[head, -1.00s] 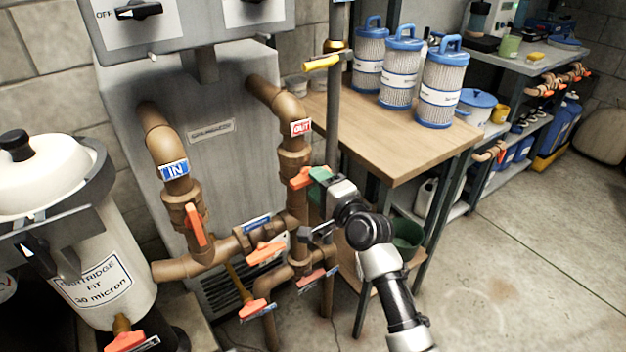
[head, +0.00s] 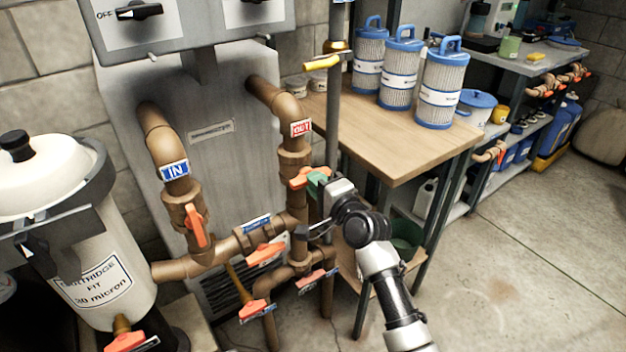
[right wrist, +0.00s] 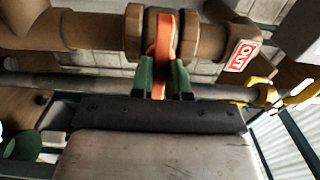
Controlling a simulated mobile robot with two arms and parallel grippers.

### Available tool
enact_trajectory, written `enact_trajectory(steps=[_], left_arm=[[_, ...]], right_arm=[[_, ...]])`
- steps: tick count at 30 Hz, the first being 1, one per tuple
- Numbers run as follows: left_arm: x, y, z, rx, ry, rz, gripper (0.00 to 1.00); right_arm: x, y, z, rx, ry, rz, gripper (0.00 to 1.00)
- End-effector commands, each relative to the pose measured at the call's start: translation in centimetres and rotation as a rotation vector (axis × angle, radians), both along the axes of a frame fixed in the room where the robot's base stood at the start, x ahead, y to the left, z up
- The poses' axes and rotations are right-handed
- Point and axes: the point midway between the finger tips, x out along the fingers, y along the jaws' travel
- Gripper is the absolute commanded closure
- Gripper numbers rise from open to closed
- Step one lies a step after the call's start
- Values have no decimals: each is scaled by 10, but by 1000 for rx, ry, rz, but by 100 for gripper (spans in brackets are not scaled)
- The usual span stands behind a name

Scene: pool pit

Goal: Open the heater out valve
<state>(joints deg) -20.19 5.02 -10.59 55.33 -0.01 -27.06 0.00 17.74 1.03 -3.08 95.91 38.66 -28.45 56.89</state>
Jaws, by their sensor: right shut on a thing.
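The heater out valve is on the brown pipe below the red OUT tag (head: 301,128); the tag also shows in the right wrist view (right wrist: 242,55). Its orange handle (head: 300,181) lies across the pipe. My right gripper (head: 316,182) is shut on this handle from the right. In the right wrist view, its green fingertips (right wrist: 162,82) sit on both sides of the orange handle (right wrist: 164,45), which stands crosswise to the pipe (right wrist: 100,30). The handle's gripped end is partly hidden by the fingers. I cannot make out my left gripper.
The IN pipe's valve handle (head: 195,226) is to the left, and the lower pipe has another orange handle (head: 266,254). A thin grey upright pipe (head: 333,120) stands close beside my gripper. A wooden table (head: 400,150) with filter cartridges is at right. The floor at lower right is clear.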

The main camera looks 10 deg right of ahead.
Motion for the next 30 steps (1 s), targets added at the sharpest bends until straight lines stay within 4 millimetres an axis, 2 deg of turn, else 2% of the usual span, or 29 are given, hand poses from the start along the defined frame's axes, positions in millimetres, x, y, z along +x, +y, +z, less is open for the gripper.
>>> enact_trajectory(steps=[2, 4, 8, 9, 12, 25, 30], left_arm=[[0, 0, -1, 0, 1, 0, 57], [-1, 0, -2, 1, 3, 0, 57], [3, -1, 3, -2, -5, 0, 57], [1, -1, 3, -2, -5, 0, 57], [-16, 3, -5, 2, 11, -2, 57], [-65, 13, -16, 6, 39, -10, 57], [-72, 14, -11, 7, 40, -11, 57]], right_arm=[[0, 0, -1, -22, -6, 0, 100], [0, -1, -2, -119, -40, 0, 100], [0, -2, 0, -475, -168, 2, 100], [0, -2, 0, -595, -211, 3, 100], [0, -1, 0, -780, -279, 2, 100], [0, -1, 0, -1273, -458, 3, 100], [0, -1, 0, -1492, -537, 3, 100]])
